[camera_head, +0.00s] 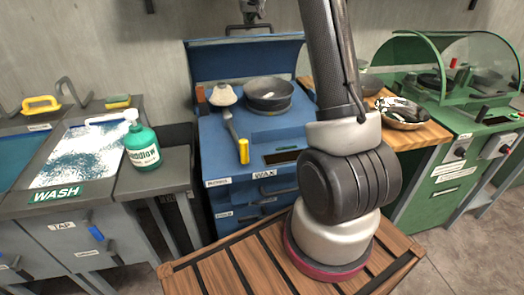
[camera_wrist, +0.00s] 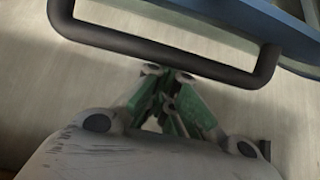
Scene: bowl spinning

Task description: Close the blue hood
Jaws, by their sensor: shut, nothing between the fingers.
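The blue hood (camera_head: 240,60) stands raised at the back of the blue wax station (camera_head: 218,150) in the head view. In the wrist view, its blue edge (camera_wrist: 262,18) crosses the upper right. A dark bar handle (camera_wrist: 165,50) spans the upper part of that view in front of the wall. My gripper (camera_wrist: 167,72) has green fingers that are shut and empty. Its tips are close to the handle's lower side in the picture; I cannot tell whether they touch. In the head view, the gripper end is small and partly cut off at the top edge, above the hood.
A dark bowl (camera_head: 268,94) sits on the wax station, with a yellow-ended tool (camera_head: 237,137) in front. A green bottle (camera_head: 142,146) stands by the wash station at left. A green station (camera_head: 455,125) with a clear cover stands at right. A wooden table (camera_head: 205,268) is in front.

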